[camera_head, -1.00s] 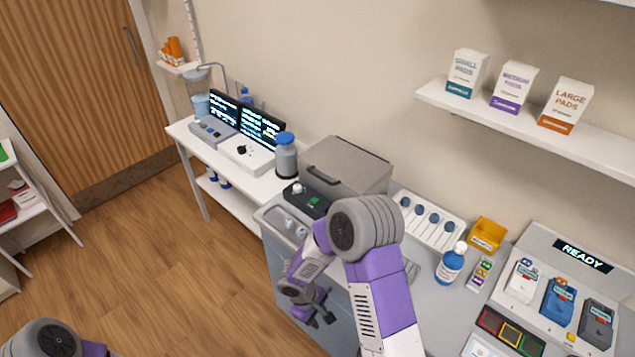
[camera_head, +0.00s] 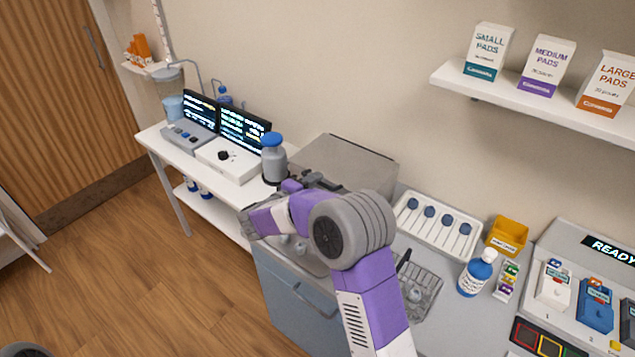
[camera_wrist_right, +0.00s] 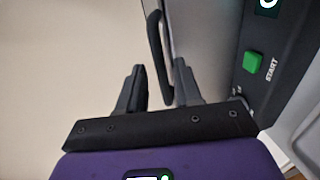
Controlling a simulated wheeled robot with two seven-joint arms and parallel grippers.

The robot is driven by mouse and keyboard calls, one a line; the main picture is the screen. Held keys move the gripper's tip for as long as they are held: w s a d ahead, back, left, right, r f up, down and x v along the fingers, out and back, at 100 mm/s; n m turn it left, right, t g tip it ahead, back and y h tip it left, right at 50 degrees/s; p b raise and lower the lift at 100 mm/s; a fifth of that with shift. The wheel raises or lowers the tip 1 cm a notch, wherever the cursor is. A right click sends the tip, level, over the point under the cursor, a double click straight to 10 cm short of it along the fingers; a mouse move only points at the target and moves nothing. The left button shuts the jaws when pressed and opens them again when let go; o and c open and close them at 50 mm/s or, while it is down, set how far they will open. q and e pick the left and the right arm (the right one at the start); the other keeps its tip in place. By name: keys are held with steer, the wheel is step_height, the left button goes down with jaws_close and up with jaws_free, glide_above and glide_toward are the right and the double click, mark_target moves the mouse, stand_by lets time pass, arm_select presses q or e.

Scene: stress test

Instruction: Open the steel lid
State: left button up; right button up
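The steel lid (camera_head: 350,160) tops the grey box on the counter, in the middle of the head view, and appears closed. Its black bar handle (camera_wrist_right: 157,50) shows clearly in the right wrist view; in the head view my gripper partly hides it. My right gripper (camera_head: 310,180) is at the front of the lid, by the handle. In the right wrist view the fingers of this gripper (camera_wrist_right: 160,88) are apart, with the lower end of the handle between them; contact is not evident. My left gripper is out of view.
A black panel with a green START button (camera_wrist_right: 252,62) lies right of the handle in the wrist view. A grey bottle with a blue cap (camera_head: 273,160) stands close left of the box. A wire basket (camera_head: 425,290) and a blue bottle (camera_head: 477,273) are to the right.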

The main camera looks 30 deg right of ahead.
steer(key=shift+x, duration=1.25)
steer(key=shift+w, duration=0.1)
steer(key=shift+f, duration=0.1)
jaws_close()
